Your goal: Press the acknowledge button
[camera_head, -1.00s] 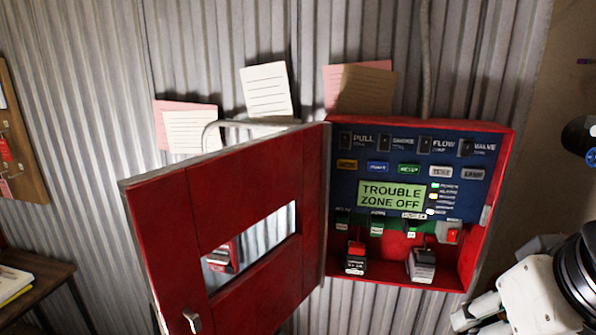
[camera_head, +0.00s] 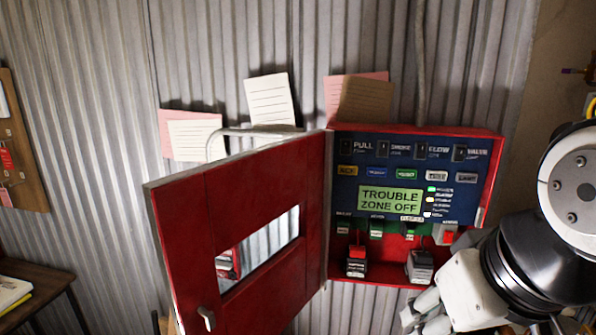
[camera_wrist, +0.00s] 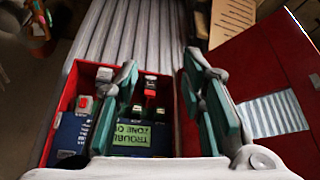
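The red alarm cabinet (camera_head: 415,128) stands open on the corrugated wall, with a blue control panel (camera_head: 405,208) inside. The green display (camera_head: 391,199) reads TROUBLE ZONE OFF. My gripper (camera_head: 420,315) is low and right, in front of the cabinet's lower right corner, apart from the yellow button. In the wrist view my gripper (camera_wrist: 163,75) has its teal-padded fingers apart with nothing held. I cannot make out the yellow button there.
The red cabinet door (camera_head: 240,190) swings out to the left, with a window and a handle. Two padlock-like blocks, one red-topped (camera_head: 356,262) and one grey (camera_head: 420,266), are at the cabinet bottom. Paper notes (camera_head: 269,100) are above. A table (camera_head: 45,278) is far left.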

